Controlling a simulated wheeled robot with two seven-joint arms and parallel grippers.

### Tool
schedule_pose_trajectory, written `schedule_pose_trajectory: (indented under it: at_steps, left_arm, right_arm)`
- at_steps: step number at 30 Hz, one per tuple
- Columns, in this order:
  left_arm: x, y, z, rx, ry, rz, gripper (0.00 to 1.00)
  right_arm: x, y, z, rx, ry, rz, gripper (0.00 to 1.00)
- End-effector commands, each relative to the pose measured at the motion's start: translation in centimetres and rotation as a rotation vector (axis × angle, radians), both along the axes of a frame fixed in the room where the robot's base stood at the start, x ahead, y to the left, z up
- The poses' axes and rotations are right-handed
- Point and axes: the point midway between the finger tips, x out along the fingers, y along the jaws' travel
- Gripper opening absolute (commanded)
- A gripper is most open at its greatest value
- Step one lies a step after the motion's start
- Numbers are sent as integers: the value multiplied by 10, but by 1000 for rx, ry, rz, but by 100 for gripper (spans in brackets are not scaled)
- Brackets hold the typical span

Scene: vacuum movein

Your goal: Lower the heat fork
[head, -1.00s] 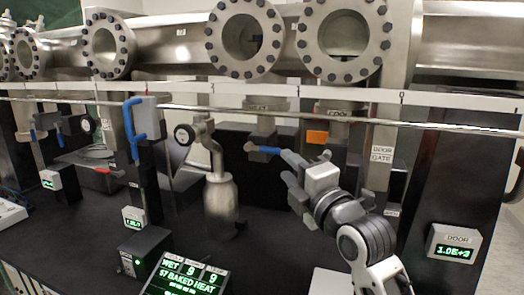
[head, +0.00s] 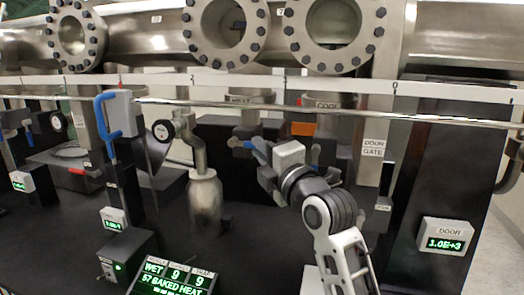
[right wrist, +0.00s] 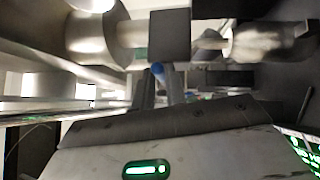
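The heat fork hangs below a HEAT label on the beamline in the head view; its grey block (head: 250,118) carries a lever with a blue handle (head: 240,144) pointing left, roughly level. My right gripper (head: 262,152) reaches in from the lower right, its fingers close to the handle. In the right wrist view the blue handle end (right wrist: 157,70) shows at the tips of my two fingers (right wrist: 161,88), which stand apart. Whether they touch the handle is unclear. My left gripper is not in view.
A metal bottle with a gauge (head: 205,195) stands left of my right gripper. An orange block (head: 303,129) and the COOL label are to the right, beside the DOOR GATE post (head: 373,147). A thin rail (head: 300,111) crosses above. A green-lit display (head: 172,278) stands in front.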

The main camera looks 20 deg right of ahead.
Motion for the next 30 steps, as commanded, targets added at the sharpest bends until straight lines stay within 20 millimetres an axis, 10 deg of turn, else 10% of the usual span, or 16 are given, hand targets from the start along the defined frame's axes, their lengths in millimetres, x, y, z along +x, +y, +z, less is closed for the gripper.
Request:
schedule_pose_trajectory:
  at_steps: [25, 28, 30]
  left_arm:
    - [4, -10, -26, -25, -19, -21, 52]
    - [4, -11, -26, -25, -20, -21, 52]
    - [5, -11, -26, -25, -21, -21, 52]
  right_arm:
    - [4, 5, -24, 310, -209, 0, 0]
    - [4, 5, -24, 310, -209, 0, 35]
    - [4, 5, -24, 309, -209, 0, 35]
